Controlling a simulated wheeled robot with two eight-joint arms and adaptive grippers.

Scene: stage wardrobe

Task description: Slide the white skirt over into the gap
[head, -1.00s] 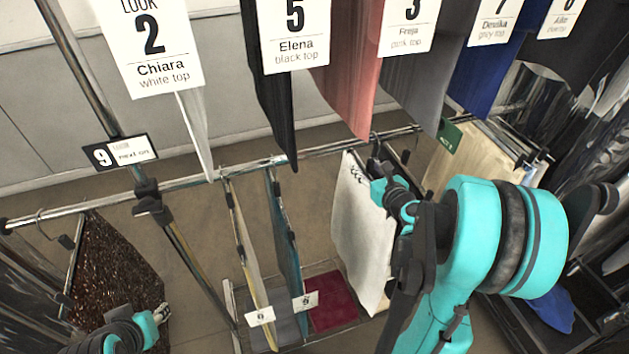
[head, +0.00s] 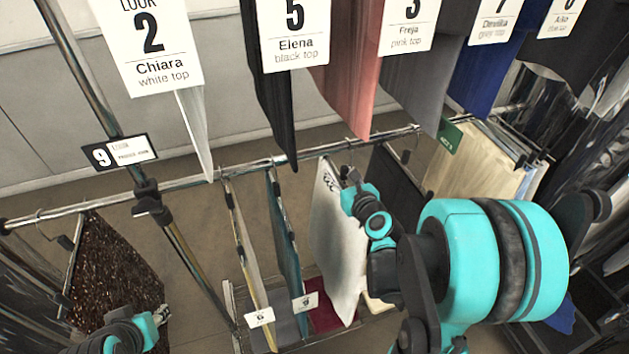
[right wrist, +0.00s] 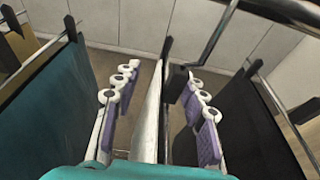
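The white skirt (head: 338,240) hangs from the lower rail in the head view, to the right of a teal skirt (head: 284,235). In the right wrist view the white skirt (right wrist: 150,112) shows nearly edge-on between the purple-padded fingers. My right gripper (right wrist: 160,95) is open, with its fingers apart on both sides of the skirt. In the head view the right gripper (head: 358,195) is at the skirt's upper right edge, near its hanger. My left gripper (head: 155,322) is low at the left, and its fingers are too unclear to judge.
A black garment (head: 396,185) hangs right of the white skirt, with bare rail (head: 180,185) left of the yellow-edged garment (head: 246,260). A brown sequinned garment (head: 115,265) hangs far left. Labelled tops hang above. A cream garment (head: 470,160) hangs at right.

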